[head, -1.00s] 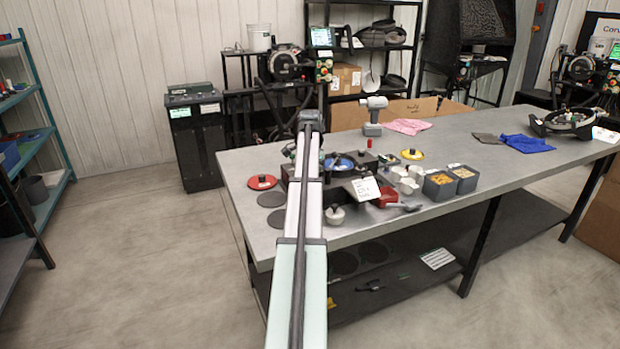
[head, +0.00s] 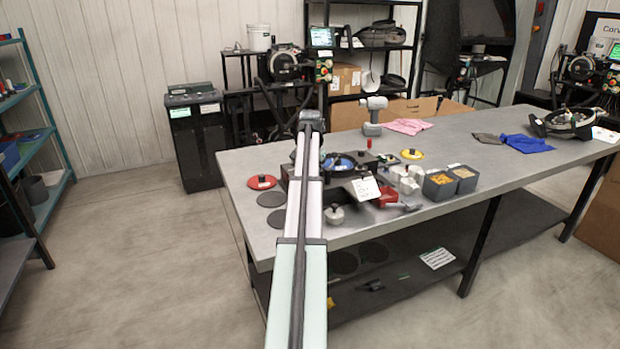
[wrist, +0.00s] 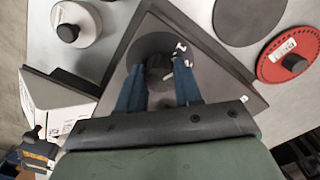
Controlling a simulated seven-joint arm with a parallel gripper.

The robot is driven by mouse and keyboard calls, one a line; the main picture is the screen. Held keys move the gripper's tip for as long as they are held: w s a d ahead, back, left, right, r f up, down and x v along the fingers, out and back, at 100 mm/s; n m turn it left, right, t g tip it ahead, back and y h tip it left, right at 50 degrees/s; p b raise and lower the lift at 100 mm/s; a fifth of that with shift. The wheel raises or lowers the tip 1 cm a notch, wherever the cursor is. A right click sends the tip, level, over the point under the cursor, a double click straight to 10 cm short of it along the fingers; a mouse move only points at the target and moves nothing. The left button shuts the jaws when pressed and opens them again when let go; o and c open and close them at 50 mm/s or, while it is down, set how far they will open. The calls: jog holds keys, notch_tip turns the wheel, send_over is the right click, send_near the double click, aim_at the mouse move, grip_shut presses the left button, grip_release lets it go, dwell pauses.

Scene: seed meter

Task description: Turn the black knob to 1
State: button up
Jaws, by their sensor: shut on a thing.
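In the wrist view, the black knob (wrist: 157,74) stands on a dark square plate (wrist: 212,62), in the middle of a round dark face. My gripper (wrist: 159,80) reaches over it, with one blue finger on each side, and is shut on the knob. Small white marks lie beside the right finger. I cannot read any number or tell where the knob points. In the head view, my arm hides the gripper and the knob; the dark meter unit (head: 343,176) shows beside my arm on the bench.
A red disc (wrist: 289,56) and a dark flat disc (wrist: 250,20) lie right of the plate in the wrist view. A pale disc with a black knob (wrist: 76,27) lies upper left, above a white card (wrist: 50,103).

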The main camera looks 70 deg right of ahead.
jog(key=shift+n, duration=1.1)
jog(key=o, duration=1)
jog(key=shift+o, duration=0.2)
jog(key=shift+r, duration=0.1)
notch_tip(320, 180, up, 14)
jog(key=shift+f, duration=0.25)
